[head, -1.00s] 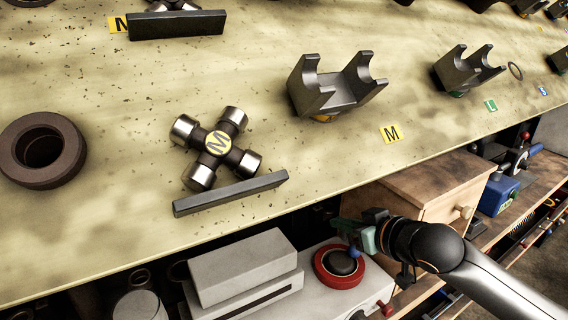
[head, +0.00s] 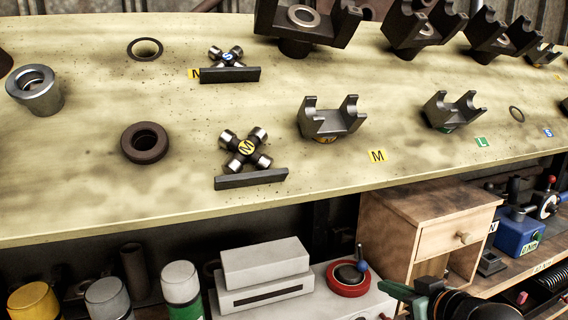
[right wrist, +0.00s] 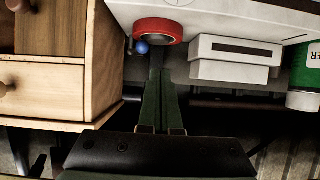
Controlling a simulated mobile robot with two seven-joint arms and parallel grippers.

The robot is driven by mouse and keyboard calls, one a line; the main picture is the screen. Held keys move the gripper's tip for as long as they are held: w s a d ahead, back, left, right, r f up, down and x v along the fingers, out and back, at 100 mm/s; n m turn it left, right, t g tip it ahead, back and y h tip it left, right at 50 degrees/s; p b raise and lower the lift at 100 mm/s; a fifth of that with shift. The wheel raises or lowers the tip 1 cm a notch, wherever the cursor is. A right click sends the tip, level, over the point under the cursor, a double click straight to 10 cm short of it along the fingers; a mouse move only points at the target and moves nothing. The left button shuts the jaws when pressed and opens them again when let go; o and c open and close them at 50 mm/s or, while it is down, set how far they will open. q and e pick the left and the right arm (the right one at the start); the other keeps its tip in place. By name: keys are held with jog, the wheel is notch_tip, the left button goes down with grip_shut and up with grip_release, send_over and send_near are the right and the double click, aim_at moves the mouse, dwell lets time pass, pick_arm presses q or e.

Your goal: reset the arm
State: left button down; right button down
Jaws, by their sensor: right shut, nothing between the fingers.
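My right gripper (head: 408,292) is at the lower right of the head view, in front of the bench and low beside the white machine. In the right wrist view its two green fingers (right wrist: 160,104) are together with nothing between them. Their tips point toward the red ring button (right wrist: 160,29) and the small blue ball (right wrist: 142,47); I cannot tell the gap from this view. My left gripper is not in view.
The pale upper bench (head: 90,205) carries an M-marked cross joint (head: 246,148), a dark ring (head: 145,143) and several dark cradles. Below are the white machine (head: 330,300), a wooden drawer box (head: 430,210), a blue device (head: 517,233) and several capped bottles.

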jog(key=s+a+f, duration=0.1)
jog(key=a+f, duration=0.2)
jog(key=f, duration=0.6)
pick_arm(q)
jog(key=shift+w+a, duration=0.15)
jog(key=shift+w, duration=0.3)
pick_arm(e)
jog(key=s+f+m+g+h, duration=0.2)
jog(key=s+f, duration=2)
jog(key=f, duration=0.2)
jog(key=shift+s+a+f+g, duration=0.15)
jog(key=shift+s+a+g, duration=0.15)
jog(key=shift+a, duration=0.1)
jog(key=c, duration=1.6)
grip_release()
jog(key=shift+w, duration=0.1)
